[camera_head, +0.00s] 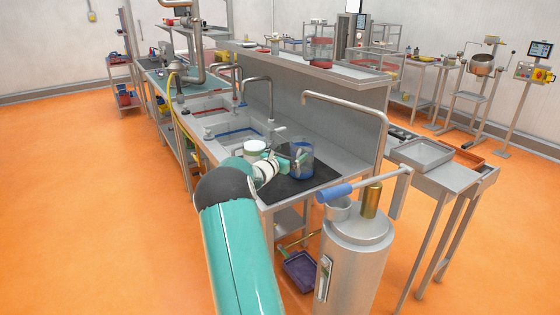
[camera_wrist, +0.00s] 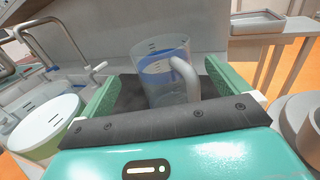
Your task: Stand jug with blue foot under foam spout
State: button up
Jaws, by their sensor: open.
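A clear jug (camera_head: 300,158) stands upright on the dark mat at the near end of the sink counter, and blue shows low in it. In the wrist view the jug (camera_wrist: 160,72) has a pale handle toward the right and blue seen through its wall. My gripper (camera_wrist: 162,84) is open, with one green finger on each side of the jug; contact cannot be told. In the head view my arm partly hides the jug's left side. A tall bent steel pipe (camera_head: 345,100) arches over this counter end; I cannot tell if it is the foam spout.
A steel tank (camera_head: 355,255) with a blue-handled lever stands in front at right. A grey tray (camera_head: 421,153) lies on the side table. Sinks lie behind.

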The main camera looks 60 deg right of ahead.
jog(key=a, duration=0.7)
jog(key=shift+w, duration=0.25)
jog(key=shift+a, duration=0.15)
jog(key=s+a+r+m+t+y, duration=0.1)
jog(key=a+r+m+y, duration=0.2)
jog(key=a, duration=0.7)
jog(key=s+a+r+m+y, duration=0.1)
jog(key=a+r+m+y, duration=0.3)
jog(key=a, duration=0.7)
jog(key=s+a+m+t+y, duration=0.1)
jog(key=a+m+y, duration=0.1)
jog(key=a+m, duration=0.6)
jog(key=s+a+m+t+y, duration=0.1)
jog(key=s+a+y, duration=0.3)
jog(key=a, duration=1.3)
jog(key=s+a+m+t+y, duration=0.1)
jog(key=s+a+t+y, duration=0.2)
jog(key=a, duration=1.4)
jog(key=s+y, duration=0.2)
jog(key=s, duration=0.1)
jog(key=shift+s+a+t, duration=0.25)
jog(key=shift+a+t, duration=0.05)
jog(key=shift+t, duration=0.1)
